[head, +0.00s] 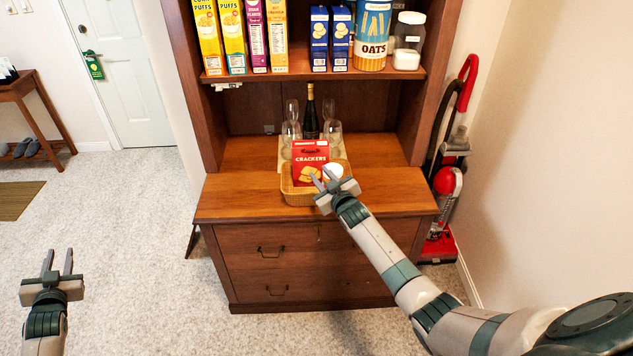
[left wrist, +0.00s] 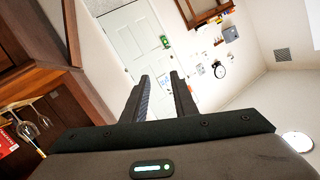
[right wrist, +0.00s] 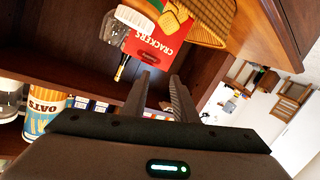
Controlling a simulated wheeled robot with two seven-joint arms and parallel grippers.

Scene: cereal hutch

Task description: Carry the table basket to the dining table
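The wicker table basket (head: 297,196) sits on the hutch counter (head: 235,200). A red crackers box (head: 308,155) and a white item (head: 334,170) are in it. My right gripper (head: 327,178) is in front of the basket's right side in the head view, fingers apart and empty. In the right wrist view the fingers (right wrist: 163,98) are open, with the basket (right wrist: 212,22) and crackers box (right wrist: 160,42) beyond them. My left gripper (head: 58,265) is open and empty over the floor at far left. The left wrist view shows its open fingers (left wrist: 160,98). The dining table is not in view.
Glasses (head: 290,130) and a dark bottle (head: 311,115) stand behind the basket. Cereal boxes (head: 255,35), an oats canister (head: 372,35) and a jar (head: 408,42) fill the shelf above. A red vacuum (head: 447,185) stands right of the hutch. The carpet at left is mostly clear.

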